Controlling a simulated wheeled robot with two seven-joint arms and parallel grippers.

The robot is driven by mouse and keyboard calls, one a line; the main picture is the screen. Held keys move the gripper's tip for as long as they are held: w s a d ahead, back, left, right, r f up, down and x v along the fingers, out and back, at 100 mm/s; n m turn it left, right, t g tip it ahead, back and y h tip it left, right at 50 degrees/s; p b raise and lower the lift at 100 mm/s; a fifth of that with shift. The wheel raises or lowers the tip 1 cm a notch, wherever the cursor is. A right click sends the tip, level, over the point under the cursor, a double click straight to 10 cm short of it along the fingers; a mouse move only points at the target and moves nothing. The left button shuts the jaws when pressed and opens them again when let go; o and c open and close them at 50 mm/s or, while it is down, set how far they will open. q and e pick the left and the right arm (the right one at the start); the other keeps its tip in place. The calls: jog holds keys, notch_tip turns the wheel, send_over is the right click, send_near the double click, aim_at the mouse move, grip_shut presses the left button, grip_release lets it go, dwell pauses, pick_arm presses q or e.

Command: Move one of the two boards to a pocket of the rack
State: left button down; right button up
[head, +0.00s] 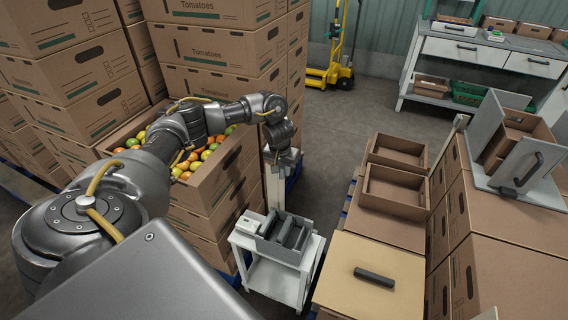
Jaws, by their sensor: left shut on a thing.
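My left gripper (282,157) is shut on a pale, narrow board (274,187) that hangs upright below it. The board is beyond the rack and apart from it, in front of the stacked cartons. The rack (284,238) is grey, with dark upright pockets, and stands on a small white table (275,278). I cannot make out a second board for certain. My right gripper is not in view.
An open carton of tomatoes (213,176) stands left of the rack under my left arm. A tan lid with a black handle (374,276), brown trays (394,191) and a grey handled holder (532,184) stand to the right. Floor shows between.

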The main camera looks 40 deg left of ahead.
aim_at(283, 185)
pick_arm(q)
jog(key=shift+f, duration=0.4)
jog(key=shift+f+b, duration=0.5)
jog(key=shift+f, duration=1.55)
jog(key=shift+f+b, duration=0.35)
jog(key=shift+f, duration=1.4)
jog(key=c, duration=1.2)
grip_release()
jog(key=shift+c, duration=0.2)
